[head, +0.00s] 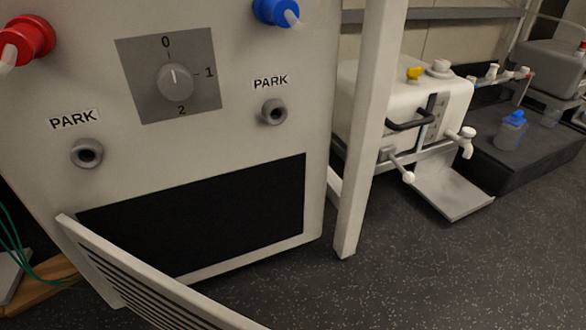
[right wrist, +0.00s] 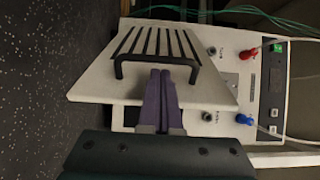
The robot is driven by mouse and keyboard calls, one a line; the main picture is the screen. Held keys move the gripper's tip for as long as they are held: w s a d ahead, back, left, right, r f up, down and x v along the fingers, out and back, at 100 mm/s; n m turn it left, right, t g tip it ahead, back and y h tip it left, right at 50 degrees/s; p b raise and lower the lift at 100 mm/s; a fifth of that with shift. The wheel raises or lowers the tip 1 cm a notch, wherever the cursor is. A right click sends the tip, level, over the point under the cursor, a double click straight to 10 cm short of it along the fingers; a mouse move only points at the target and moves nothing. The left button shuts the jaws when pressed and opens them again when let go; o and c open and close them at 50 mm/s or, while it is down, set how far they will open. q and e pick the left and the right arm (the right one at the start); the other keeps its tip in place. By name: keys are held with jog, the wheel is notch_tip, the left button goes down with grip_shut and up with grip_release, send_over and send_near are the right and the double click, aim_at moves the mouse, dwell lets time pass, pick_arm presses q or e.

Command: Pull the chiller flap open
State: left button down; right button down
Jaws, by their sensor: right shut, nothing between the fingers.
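The chiller (head: 220,140) stands at the left of the head view, with a dial and two PARK ports on its front. Its pale slatted flap (head: 95,255) stands swung outward from the left side of a black opening (head: 200,220). In the right wrist view the flap (right wrist: 95,83) carries a black bar handle (right wrist: 155,57). My right gripper (right wrist: 161,72) has purple fingers, shut and empty, with tips just by the handle bar. I cannot tell if they touch the flap or handle. My left gripper is in neither view.
A pale upright post (head: 365,150) stands right of the chiller. Beyond it are a white unit (head: 350,100) with taps and a dark low platform (head: 520,160). Green cables (head: 15,240) lie at the left. Speckled floor (head: 400,270) is clear in front.

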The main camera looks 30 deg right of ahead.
jog(key=shift+w+a, duration=0.2)
jog(key=shift+w, duration=0.25)
jog(key=shift+s+a, duration=0.1)
jog(key=s+a, duration=0.3)
jog(key=a, duration=0.3)
jog(key=shift+s+a, duration=0.2)
jog(key=shift+a, duration=0.1)
jog(key=shift+s, duration=0.1)
